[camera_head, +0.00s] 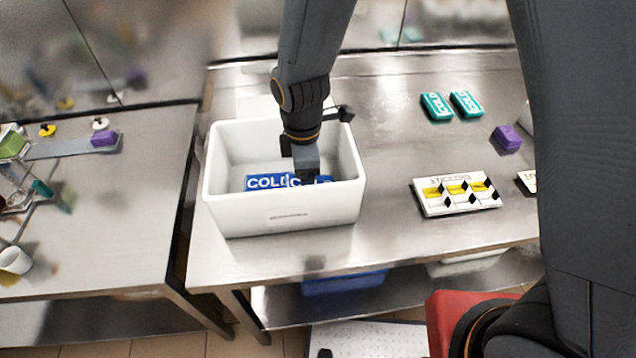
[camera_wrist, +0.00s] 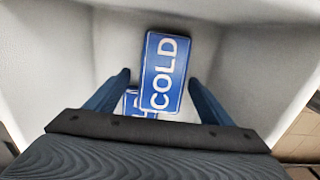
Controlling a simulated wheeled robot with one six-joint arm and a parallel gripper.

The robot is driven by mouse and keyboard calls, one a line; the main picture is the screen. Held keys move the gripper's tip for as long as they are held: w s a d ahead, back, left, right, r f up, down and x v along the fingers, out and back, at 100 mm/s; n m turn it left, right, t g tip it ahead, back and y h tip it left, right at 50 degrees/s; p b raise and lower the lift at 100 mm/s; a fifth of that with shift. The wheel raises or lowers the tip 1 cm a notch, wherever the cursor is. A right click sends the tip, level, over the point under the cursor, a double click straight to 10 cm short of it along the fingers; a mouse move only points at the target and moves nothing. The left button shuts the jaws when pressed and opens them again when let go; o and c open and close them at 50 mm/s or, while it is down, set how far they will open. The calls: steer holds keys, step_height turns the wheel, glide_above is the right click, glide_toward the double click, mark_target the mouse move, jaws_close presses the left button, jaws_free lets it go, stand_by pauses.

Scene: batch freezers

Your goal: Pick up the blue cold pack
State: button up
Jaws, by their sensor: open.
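A blue cold pack with white "COLD" lettering (camera_wrist: 165,74) lies in the white bin (camera_head: 283,216). In the wrist view it lies lengthwise between the tips of my gripper (camera_wrist: 159,78), reaching beyond them. A second blue pack (camera_wrist: 133,103) shows below and left of it, partly covered by it. In the head view, blue packs (camera_head: 264,183) lie on the bin floor, partly hidden by my gripper (camera_head: 305,172) and the front wall. My gripper is open, reaches down inside the bin, and has nothing clamped. Whether the fingers touch a pack cannot be told.
The bin's walls surround my gripper closely. On the steel table (camera_head: 385,210) to the right are two teal packs (camera_head: 437,106), a purple block (camera_head: 507,138) and a white tray with yellow-and-black pieces (camera_head: 456,207). Another table (camera_head: 110,215) stands left across a narrow gap.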

steer(key=shift+f, duration=0.15)
steer(key=c, duration=1.3)
steer(key=shift+c, duration=0.3)
